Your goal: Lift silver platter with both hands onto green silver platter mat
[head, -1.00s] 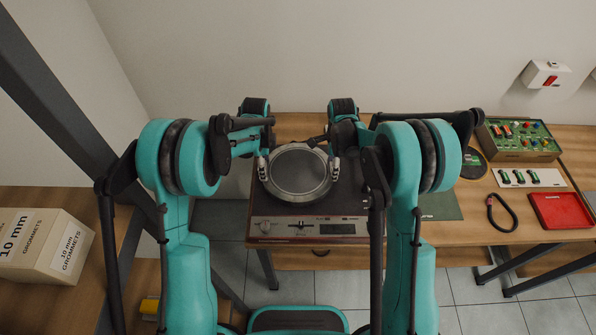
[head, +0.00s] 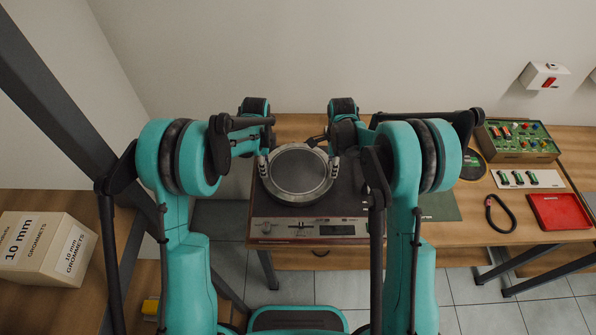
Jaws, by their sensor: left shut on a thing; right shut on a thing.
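The round silver platter (head: 300,172) is over the dark top of a wooden-sided turntable (head: 275,212). I cannot tell from above whether it touches the turntable or is a little above it. My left gripper (head: 264,166) is shut on the platter's left rim. My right gripper (head: 334,166) is shut on its right rim. The green mat (head: 440,207) lies on the table to the right of the turntable, partly hidden behind my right arm.
On the table to the right are a black disc (head: 472,165), a black cable loop (head: 500,213), a red tray (head: 560,211), a white card (head: 528,178) with small parts, and a green circuit box (head: 517,139). A grommet box (head: 45,248) stands at the far left.

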